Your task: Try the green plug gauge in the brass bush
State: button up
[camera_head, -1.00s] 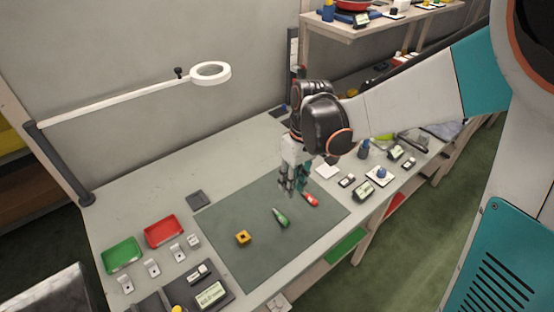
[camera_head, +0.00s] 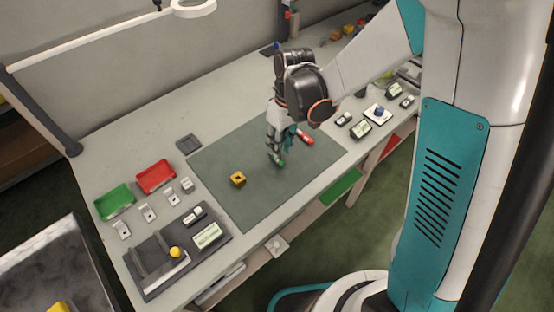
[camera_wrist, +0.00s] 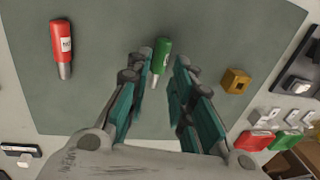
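The green plug gauge (camera_wrist: 162,54) lies on the dark green mat, with its grey pin end toward my gripper in the wrist view. My gripper (camera_wrist: 160,72) is open, with one finger on each side of the gauge and visible gaps to it. In the head view my gripper (camera_head: 276,158) is low over the mat and hides most of the green gauge (camera_head: 281,163). The brass bush (camera_wrist: 235,81), a yellow block with a dark hole, sits apart to the right in the wrist view. It also shows left of my gripper in the head view (camera_head: 238,179).
A red plug gauge (camera_wrist: 62,47) lies on the mat (camera_head: 225,208). A red tray (camera_head: 156,176) and a green tray (camera_head: 115,202) stand left of the mat. A dark fixture with a display (camera_head: 207,235) is at front left. The mat around the bush is clear.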

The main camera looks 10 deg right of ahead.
jog(key=f, duration=0.1)
jog(key=f+b, duration=0.1)
jog(key=f, duration=0.2)
jog(key=shift+a, duration=0.35)
jog(key=shift+r, duration=0.1)
jog(key=shift+c, duration=0.5)
grip_shut()
jog(key=shift+r, duration=0.15)
